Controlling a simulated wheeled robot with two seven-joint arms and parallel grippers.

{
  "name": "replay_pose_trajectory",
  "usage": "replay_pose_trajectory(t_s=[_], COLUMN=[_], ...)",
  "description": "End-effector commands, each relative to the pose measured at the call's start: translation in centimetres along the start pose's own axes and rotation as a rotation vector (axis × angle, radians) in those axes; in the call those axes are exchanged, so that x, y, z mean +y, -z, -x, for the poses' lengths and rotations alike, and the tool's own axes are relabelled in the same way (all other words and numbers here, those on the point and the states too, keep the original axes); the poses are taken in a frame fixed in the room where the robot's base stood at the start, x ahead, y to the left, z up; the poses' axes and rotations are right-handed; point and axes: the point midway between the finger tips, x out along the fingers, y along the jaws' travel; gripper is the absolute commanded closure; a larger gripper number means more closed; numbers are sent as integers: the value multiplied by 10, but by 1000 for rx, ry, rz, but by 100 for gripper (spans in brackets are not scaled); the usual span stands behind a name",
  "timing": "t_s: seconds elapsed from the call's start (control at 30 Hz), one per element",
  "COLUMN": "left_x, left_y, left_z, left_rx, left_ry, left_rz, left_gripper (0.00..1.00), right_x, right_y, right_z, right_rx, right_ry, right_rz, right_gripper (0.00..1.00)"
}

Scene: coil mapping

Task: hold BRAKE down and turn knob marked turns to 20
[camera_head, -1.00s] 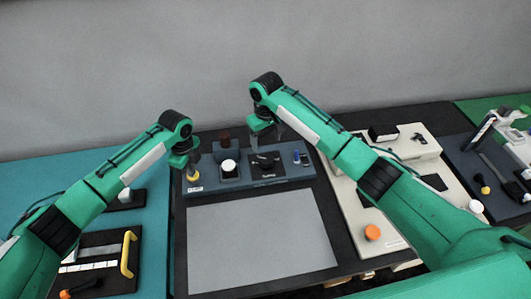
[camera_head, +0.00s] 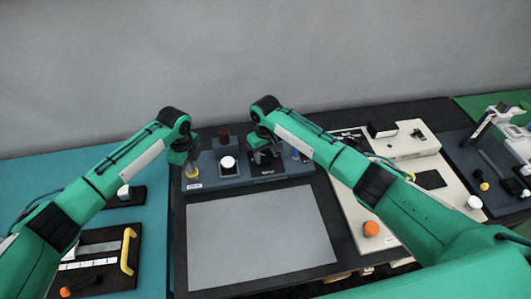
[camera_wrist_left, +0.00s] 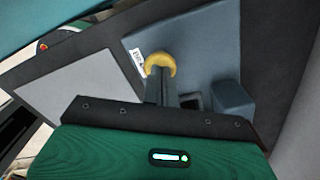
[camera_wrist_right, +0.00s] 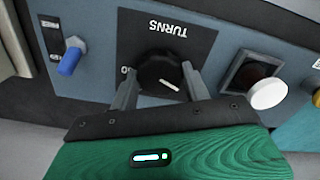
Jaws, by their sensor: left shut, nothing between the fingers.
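The yellow round BRAKE button (camera_wrist_left: 160,63) sits at the left end of the blue-grey panel; it also shows in the head view (camera_head: 192,172). My left gripper (camera_wrist_left: 162,76) is shut and empty, its tips at the button and hiding part of its top. I cannot tell whether the button is pressed down. The black TURNS knob (camera_wrist_right: 160,72) sits on a black plate and has a white pointer line, which lies towards my gripper in the right wrist view. My right gripper (camera_wrist_right: 160,80) is open, one finger on each side of the knob. The head view shows it over the knob (camera_head: 264,152).
A white button (camera_wrist_right: 268,94) on a square mount and a blue toggle (camera_wrist_right: 70,60) flank the knob. A flat grey sheet (camera_head: 260,237) lies in front of the panel. A cream panel (camera_head: 350,205) with an orange knob (camera_head: 371,228) stands to the right.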

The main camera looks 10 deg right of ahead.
Motion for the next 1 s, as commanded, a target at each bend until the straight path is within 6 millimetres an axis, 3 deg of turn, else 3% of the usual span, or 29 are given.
replay_pose_trajectory(t_s=[0.03, 0.1, 0.47, 1.0], left_x=[1, 1, 1, 1], left_y=[0, 0, 0, 0], left_z=[-1, -1, -1, -1], left_rx=[1, 1, 1, 1], left_ry=[-2, -2, -2, -2], left_rz=[0, 0, 0, 0], left_gripper=[100, 100, 100, 100], right_x=[0, 0, -1, -1], right_y=[0, 0, 1, 1], right_z=[0, 0, 0, 1], right_rx=[0, 0, 2, 2], right_ry=[0, 0, 1, 3], right_rz=[0, 0, -57, -472], right_gripper=[64, 76, 75, 75])
